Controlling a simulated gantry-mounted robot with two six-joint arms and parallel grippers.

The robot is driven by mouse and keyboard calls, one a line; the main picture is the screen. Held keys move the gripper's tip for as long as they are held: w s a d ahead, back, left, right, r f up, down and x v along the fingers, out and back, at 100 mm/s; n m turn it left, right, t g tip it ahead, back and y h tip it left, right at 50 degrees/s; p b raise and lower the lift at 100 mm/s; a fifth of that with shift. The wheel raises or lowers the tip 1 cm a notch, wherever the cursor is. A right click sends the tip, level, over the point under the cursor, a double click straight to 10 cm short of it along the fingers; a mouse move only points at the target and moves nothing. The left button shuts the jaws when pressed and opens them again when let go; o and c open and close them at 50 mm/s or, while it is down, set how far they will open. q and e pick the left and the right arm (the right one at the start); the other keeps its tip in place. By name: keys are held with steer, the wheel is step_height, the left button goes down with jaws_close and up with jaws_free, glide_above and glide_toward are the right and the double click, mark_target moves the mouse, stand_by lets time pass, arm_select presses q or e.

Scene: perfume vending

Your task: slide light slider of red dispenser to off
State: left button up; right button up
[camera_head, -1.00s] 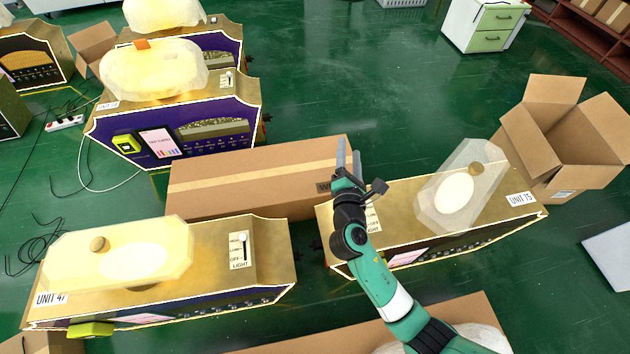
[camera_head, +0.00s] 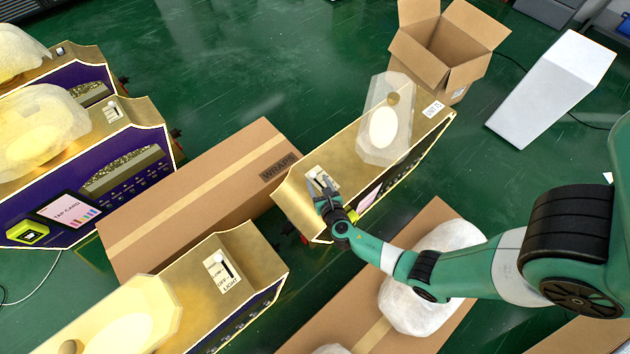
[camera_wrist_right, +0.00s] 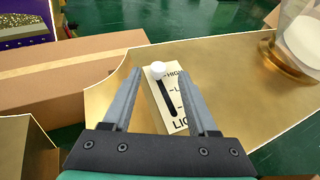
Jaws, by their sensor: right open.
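My right gripper (camera_head: 318,180) is open over the light slider panel (camera_head: 326,175) on the gold top of a dispenser (camera_head: 345,148) with a clear, pale bottle (camera_head: 384,125). Contact cannot be told. The lower end of the panel is partly hidden by the gripper body. My left gripper is out of view.
A long cardboard box (camera_head: 195,200) lies left of this dispenser. Another gold dispenser (camera_head: 245,240) with its own light slider (camera_head: 221,270) stands at the lower left. An open carton (camera_head: 445,45) stands behind. A wrapped item (camera_head: 425,300) lies under my arm.

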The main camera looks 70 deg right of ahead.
mark_target(313, 175)
steer(key=b+x, duration=0.1)
steer(key=x, duration=0.1)
steer(key=shift+w+d+f, duration=0.1)
steer(key=shift+w+f, duration=0.15)
steer(key=shift+w, duration=0.05)
steer(key=shift+d, duration=0.25)
steer(key=shift+w, duration=0.1)
jaws_close()
steer(key=shift+a, duration=0.1)
stand_by(0.8)
